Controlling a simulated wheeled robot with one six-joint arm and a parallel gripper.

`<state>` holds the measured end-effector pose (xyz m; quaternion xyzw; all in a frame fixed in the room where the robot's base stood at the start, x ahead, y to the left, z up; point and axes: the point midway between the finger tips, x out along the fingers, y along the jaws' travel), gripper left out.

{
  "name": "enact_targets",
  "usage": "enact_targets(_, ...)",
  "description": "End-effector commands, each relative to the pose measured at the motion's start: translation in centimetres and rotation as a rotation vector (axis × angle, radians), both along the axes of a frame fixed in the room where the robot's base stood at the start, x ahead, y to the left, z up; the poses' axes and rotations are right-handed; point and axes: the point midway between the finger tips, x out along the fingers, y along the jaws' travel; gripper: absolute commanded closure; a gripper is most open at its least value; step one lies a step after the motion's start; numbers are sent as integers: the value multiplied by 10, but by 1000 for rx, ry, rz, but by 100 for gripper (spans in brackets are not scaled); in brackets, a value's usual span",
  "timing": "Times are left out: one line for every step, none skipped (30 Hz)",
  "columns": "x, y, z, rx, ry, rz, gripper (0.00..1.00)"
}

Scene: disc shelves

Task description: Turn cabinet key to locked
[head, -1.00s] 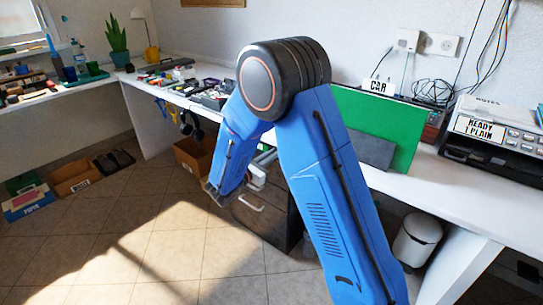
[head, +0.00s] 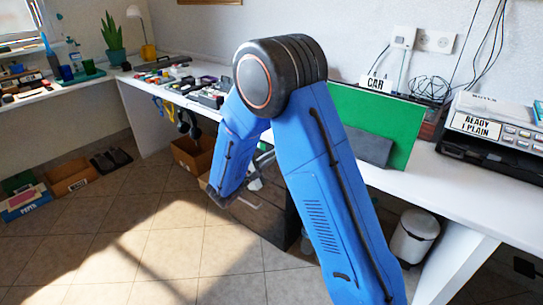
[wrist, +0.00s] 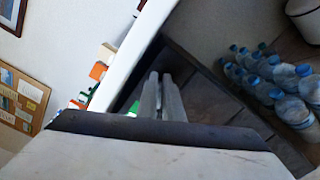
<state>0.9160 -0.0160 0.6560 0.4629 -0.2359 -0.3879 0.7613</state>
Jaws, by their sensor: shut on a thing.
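The dark grey cabinet (head: 268,218) stands under the white desk, with a pale drawer handle on its front. It also shows in the wrist view (wrist: 200,92), tilted in the picture. My gripper (wrist: 163,78) has its two grey fingers close together, with their tips at the cabinet. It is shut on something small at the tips. The cabinet key itself is hidden by the fingers, so its angle cannot be told. In the head view my blue arm covers part of the cabinet front and most of the gripper.
Several blue-capped bottles (wrist: 270,85) stand on the floor beside the cabinet. The white desk (head: 455,205) overhangs it. A white bin (head: 414,237) is to the right and a cardboard box (head: 192,158) to the left. The floor in front is clear.

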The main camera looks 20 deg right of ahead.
Motion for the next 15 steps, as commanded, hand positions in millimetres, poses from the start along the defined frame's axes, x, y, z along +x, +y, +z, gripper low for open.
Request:
enact_targets(-1,0,-2,24,-31,0,100)
enact_targets(-1,0,-2,40,-53,0,100)
enact_targets(-1,-1,-3,61,-83,0,100)
enact_targets(-2,-1,-3,77,-104,0,100)
enact_targets(-2,-1,-4,91,-124,0,100)
enact_targets(-2,-1,-4,111,-152,0,100)
enact_targets(-2,-1,-4,125,-170,0,100)
enact_targets(-2,-1,-5,139,-190,0,100)
enact_targets(-2,-1,-5,156,-213,0,100)
enact_targets(-2,-1,-6,169,-231,0,100)
enact_targets(-2,-1,-6,181,-247,0,100)
enact_targets(-3,-1,-7,195,-267,0,100)
enact_targets(-3,-1,-7,205,-281,0,100)
enact_targets(-3,-1,-7,215,-295,0,100)
enact_targets(-3,-1,-8,227,-311,0,100)
